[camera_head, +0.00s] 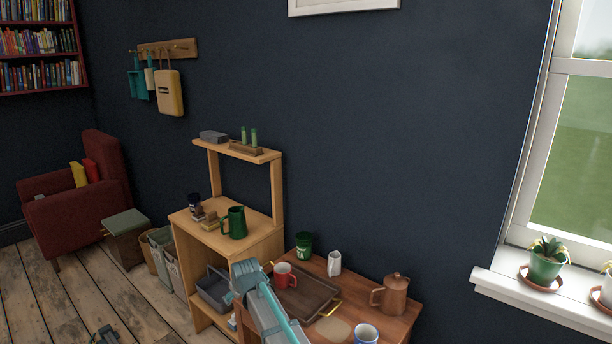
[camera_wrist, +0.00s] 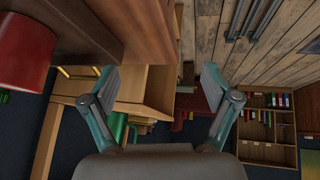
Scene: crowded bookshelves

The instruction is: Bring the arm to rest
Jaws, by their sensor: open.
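My gripper (camera_wrist: 160,80) shows in the wrist view with its two grey and teal fingers spread wide and nothing between them. In the head view my grey and teal arm (camera_head: 266,308) rises from the bottom edge, in front of the side table (camera_head: 383,322) and the light wooden workbench (camera_head: 258,247).
A dark tray (camera_head: 309,298), a copper pot (camera_head: 393,294), a white jug (camera_head: 334,263), a green cup (camera_head: 304,245) and a blue-white mug (camera_head: 366,334) crowd the side table. A green pitcher (camera_head: 235,223) stands on the workbench. The plank floor (camera_head: 60,300) at left is mostly clear.

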